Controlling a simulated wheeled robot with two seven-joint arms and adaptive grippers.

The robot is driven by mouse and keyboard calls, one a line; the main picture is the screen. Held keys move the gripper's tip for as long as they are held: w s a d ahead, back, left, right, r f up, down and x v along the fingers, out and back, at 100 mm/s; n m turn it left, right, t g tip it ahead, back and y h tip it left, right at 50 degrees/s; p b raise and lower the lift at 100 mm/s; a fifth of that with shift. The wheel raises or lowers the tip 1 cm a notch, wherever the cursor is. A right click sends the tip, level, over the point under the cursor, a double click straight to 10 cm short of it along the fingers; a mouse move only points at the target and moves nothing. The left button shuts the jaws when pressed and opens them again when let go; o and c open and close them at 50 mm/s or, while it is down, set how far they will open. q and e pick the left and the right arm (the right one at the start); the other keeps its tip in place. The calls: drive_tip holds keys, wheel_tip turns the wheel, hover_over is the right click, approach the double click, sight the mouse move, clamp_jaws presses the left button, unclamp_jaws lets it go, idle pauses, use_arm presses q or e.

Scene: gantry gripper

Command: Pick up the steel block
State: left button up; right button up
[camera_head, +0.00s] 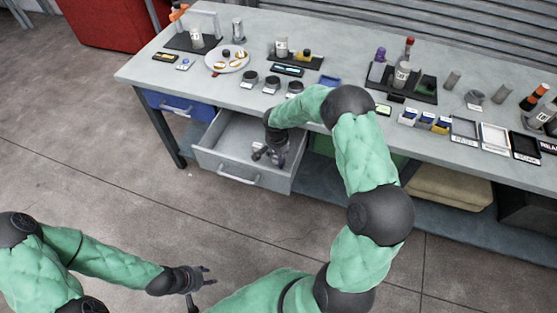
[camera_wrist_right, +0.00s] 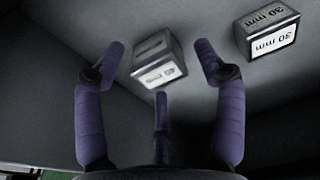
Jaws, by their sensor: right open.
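Two grey steel blocks lie in the open drawer (camera_head: 225,140). The block labelled "40 mm" (camera_wrist_right: 157,62) is between the spread fingers of my right gripper (camera_wrist_right: 160,62) in the right wrist view. The block labelled "30 mm" (camera_wrist_right: 268,30) lies to its right, outside the fingers. My right gripper, also in the head view (camera_head: 268,155), is open and reaches down into the drawer; I cannot tell if a finger touches the block. My left gripper (camera_head: 208,277) is open and empty, over the floor in front of the bench.
The grey workbench (camera_head: 340,80) above holds a plate (camera_head: 227,60), bottles, dark trays and small bins. A blue drawer (camera_head: 180,107) is shut to the left. The floor in front is clear.

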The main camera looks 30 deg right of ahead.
clamp_jaws()
drive_tip(key=shift+r, duration=0.1)
